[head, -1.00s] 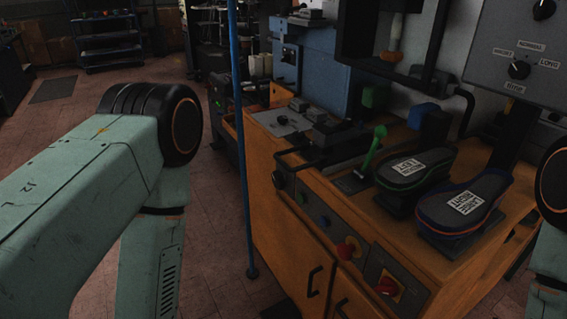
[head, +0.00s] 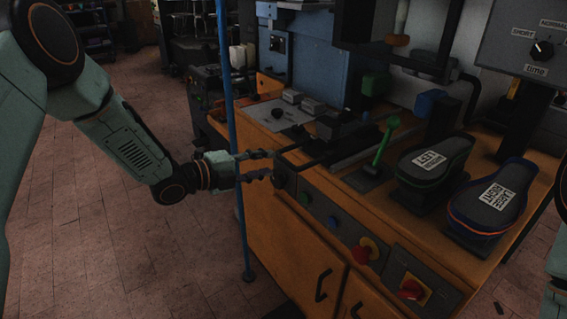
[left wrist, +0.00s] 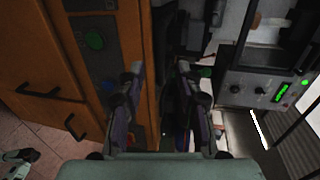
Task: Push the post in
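My left gripper (head: 270,165) is open, level, and at the handle's outer end. I cannot tell whether the handle lies between the fingers or touches them. In the left wrist view, my left gripper (left wrist: 158,72) has its fingers apart with nothing clearly held. My right gripper is out of view.
A thin blue pole (head: 231,120) stands right beside my left gripper. A green lever (head: 386,140) and two shoe forms, left (head: 432,160) and right (head: 490,198), are to the right. Red knobs (head: 412,287) sit on the front panel (head: 335,225). Open floor lies left.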

